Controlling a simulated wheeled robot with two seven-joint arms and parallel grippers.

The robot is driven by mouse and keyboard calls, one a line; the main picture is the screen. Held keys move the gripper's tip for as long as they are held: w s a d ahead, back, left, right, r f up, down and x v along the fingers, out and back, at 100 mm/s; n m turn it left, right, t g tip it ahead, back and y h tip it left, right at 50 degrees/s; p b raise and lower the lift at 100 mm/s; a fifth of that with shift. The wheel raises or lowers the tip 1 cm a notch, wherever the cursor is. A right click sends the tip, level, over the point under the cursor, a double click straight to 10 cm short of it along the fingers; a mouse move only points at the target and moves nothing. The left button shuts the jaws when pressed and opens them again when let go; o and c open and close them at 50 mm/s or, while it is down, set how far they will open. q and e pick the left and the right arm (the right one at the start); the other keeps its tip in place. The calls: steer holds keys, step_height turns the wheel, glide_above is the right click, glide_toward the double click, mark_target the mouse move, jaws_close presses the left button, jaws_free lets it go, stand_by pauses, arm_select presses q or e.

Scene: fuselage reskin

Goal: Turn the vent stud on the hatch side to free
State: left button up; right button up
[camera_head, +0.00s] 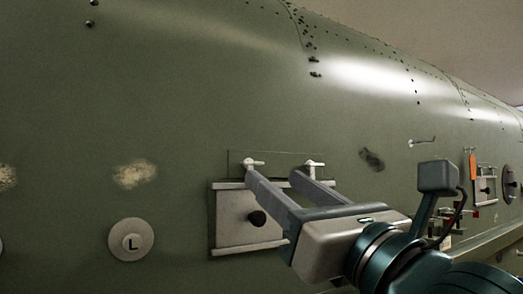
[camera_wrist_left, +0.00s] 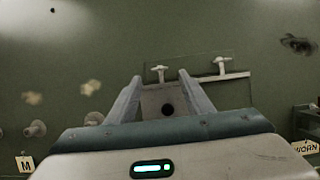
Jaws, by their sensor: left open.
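Two pale T-handled studs stand on the green fuselage skin above a framed hatch plate (camera_head: 233,210) with a black knob. The left stud (camera_head: 254,163) and the right stud (camera_head: 313,164) both have roughly level handles in the head view. No label shows which is the vent stud. My left gripper (camera_head: 271,176) is open and empty, its fingers reaching toward the studs from the lower right. In the left wrist view, the left stud (camera_wrist_left: 159,70) shows between and just beyond the fingertips (camera_wrist_left: 160,79), and the right stud (camera_wrist_left: 222,66) lies outside them. Contact cannot be told. My right gripper is out of view.
A round disc marked L (camera_head: 131,241) projects at lower left. At the far right are another plate (camera_head: 486,187) and an orange tag (camera_head: 473,167). The wrist view shows an M tag (camera_wrist_left: 25,163) and a WORN tag (camera_wrist_left: 305,147). The skin above the studs is clear.

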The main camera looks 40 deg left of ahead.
mark_target(255, 164)
arm_select(q)
steer(key=p+x, duration=0.3)
steer(key=x, duration=0.3)
steer(key=shift+a, duration=0.2)
steer(key=c, duration=1)
steer(key=shift+c, duration=0.2)
steer(key=shift+f, duration=0.1)
